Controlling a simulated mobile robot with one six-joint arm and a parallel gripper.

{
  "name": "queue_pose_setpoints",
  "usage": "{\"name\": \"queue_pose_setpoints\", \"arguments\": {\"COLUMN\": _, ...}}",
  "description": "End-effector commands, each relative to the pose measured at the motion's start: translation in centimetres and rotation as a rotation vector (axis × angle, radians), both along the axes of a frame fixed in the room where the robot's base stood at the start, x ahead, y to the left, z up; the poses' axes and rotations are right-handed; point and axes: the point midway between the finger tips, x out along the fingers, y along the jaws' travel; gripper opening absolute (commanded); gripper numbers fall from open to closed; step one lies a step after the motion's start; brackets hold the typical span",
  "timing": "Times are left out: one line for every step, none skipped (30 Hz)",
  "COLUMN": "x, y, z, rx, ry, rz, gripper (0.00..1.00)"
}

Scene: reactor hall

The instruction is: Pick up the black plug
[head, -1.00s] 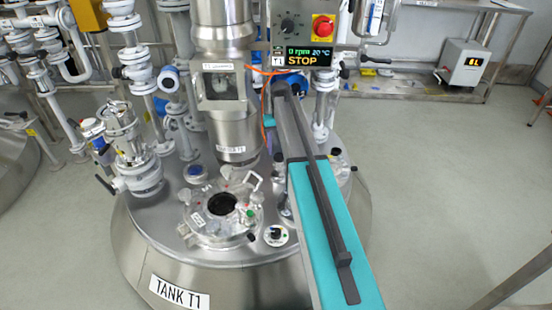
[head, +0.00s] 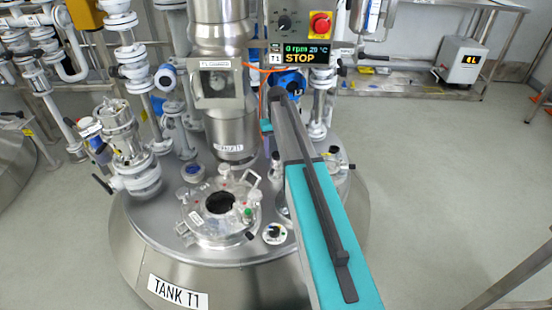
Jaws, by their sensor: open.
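The black plug cannot be made out for certain. A small black-topped silver fitting (head: 276,170) stands on the tank lid just left of my arm. Another dark cap (head: 335,150) shows on the lid right of my arm. My teal and black arm reaches from the bottom edge up over the right part of the lid. My gripper's fingers are hidden behind the arm, so I cannot see what lies between or under them.
The lid of tank T1 (head: 150,232) carries a round port with a dark opening (head: 221,203), a black knob (head: 274,232) and several pipes and valves. A control box reading STOP with a red switch (head: 320,24) hangs behind. The floor at right (head: 435,170) is clear.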

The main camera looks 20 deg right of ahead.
Motion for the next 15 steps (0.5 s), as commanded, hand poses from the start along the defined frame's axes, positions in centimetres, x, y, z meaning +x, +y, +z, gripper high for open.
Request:
{"name": "queue_pose_setpoints", "arguments": {"x": 0.0, "y": 0.0, "z": -0.6, "rx": 0.0, "ry": 0.001, "rz": 0.0, "gripper": 0.58}}
{"name": "queue_pose_setpoints", "arguments": {"x": 0.0, "y": 0.1, "z": -0.9, "rx": 0.0, "ry": 0.001, "rz": 0.0, "gripper": 0.58}}
{"name": "queue_pose_setpoints", "arguments": {"x": 0.1, "y": 0.1, "z": -1.4, "rx": 0.0, "ry": 0.001, "rz": 0.0, "gripper": 0.58}}
{"name": "queue_pose_setpoints", "arguments": {"x": 0.1, "y": 0.1, "z": -1.7, "rx": 0.0, "ry": 0.001, "rz": 0.001, "gripper": 0.58}}
{"name": "queue_pose_setpoints", "arguments": {"x": 0.1, "y": 0.1, "z": -2.1, "rx": 0.0, "ry": 0.001, "rz": 0.001, "gripper": 0.58}}
{"name": "queue_pose_setpoints", "arguments": {"x": 0.2, "y": 0.1, "z": -2.6, "rx": 0.0, "ry": 0.001, "rz": 0.001, "gripper": 0.58}}
{"name": "queue_pose_setpoints", "arguments": {"x": 0.2, "y": 0.1, "z": -3.0, "rx": 0.0, "ry": 0.001, "rz": 0.001, "gripper": 0.58}}
{"name": "queue_pose_setpoints", "arguments": {"x": 0.1, "y": 0.2, "z": -3.3, "rx": 0.0, "ry": 0.001, "rz": 0.001, "gripper": 0.58}}
{"name": "queue_pose_setpoints", "arguments": {"x": 0.1, "y": 0.2, "z": -3.7, "rx": 0.0, "ry": 0.001, "rz": 0.001, "gripper": 0.58}}
{"name": "queue_pose_setpoints", "arguments": {"x": 0.1, "y": 0.2, "z": -4.0, "rx": 0.0, "ry": 0.001, "rz": 0.001, "gripper": 0.58}}
{"name": "queue_pose_setpoints", "arguments": {"x": 0.1, "y": 0.2, "z": -4.2, "rx": 0.0, "ry": 0.001, "rz": 0.001, "gripper": 0.58}}
{"name": "queue_pose_setpoints", "arguments": {"x": 0.1, "y": 0.2, "z": -4.4, "rx": 0.0, "ry": 0.001, "rz": 0.001, "gripper": 0.58}}
{"name": "queue_pose_setpoints", "arguments": {"x": 0.1, "y": 0.2, "z": -4.5, "rx": 0.0, "ry": 0.0, "rz": 0.001, "gripper": 0.58}}
{"name": "queue_pose_setpoints", "arguments": {"x": 0.1, "y": 0.2, "z": -4.6, "rx": 0.0, "ry": 0.0, "rz": 0.001, "gripper": 0.58}}
{"name": "queue_pose_setpoints", "arguments": {"x": 0.1, "y": 0.2, "z": -4.6, "rx": 0.0, "ry": 0.0, "rz": 0.001, "gripper": 0.58}}
